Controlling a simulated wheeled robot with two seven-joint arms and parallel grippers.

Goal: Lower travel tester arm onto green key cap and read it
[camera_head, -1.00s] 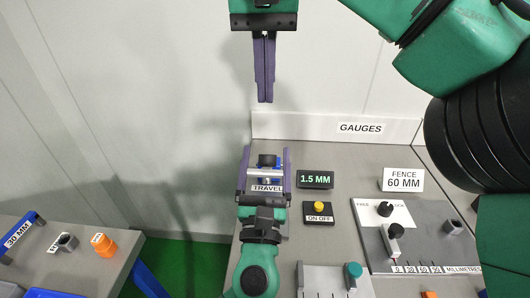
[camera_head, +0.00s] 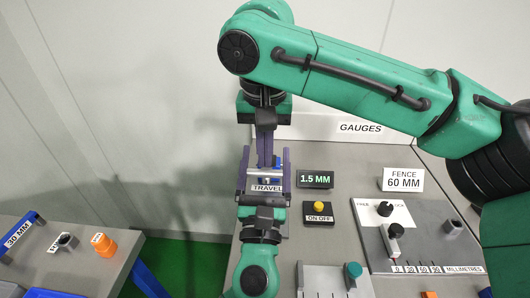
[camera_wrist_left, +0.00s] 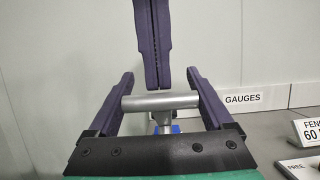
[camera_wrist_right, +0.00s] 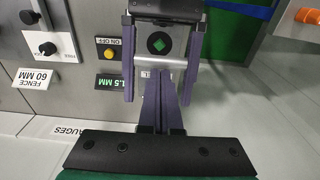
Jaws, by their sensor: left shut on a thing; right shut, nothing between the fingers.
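The travel tester, labelled TRAVEL (camera_head: 267,188), stands at the bench's left edge. My left gripper (camera_head: 265,178) straddles its silver crossbar (camera_wrist_left: 160,101), one finger at each end. My right gripper (camera_head: 265,165) is shut and empty, pointing down at the tester behind the crossbar; in the left wrist view its tips (camera_wrist_left: 166,88) overlap the crossbar's upper edge, and contact is unclear. The display (camera_head: 315,179) reads 1.5 MM.
A yellow ON OFF button (camera_head: 319,211) sits right of the tester. A FENCE 60 MM sign (camera_head: 403,180) and a plate with black knobs (camera_head: 410,240) stand further right. A GAUGES backboard (camera_head: 360,128) runs behind. A side table (camera_head: 70,262) is at left.

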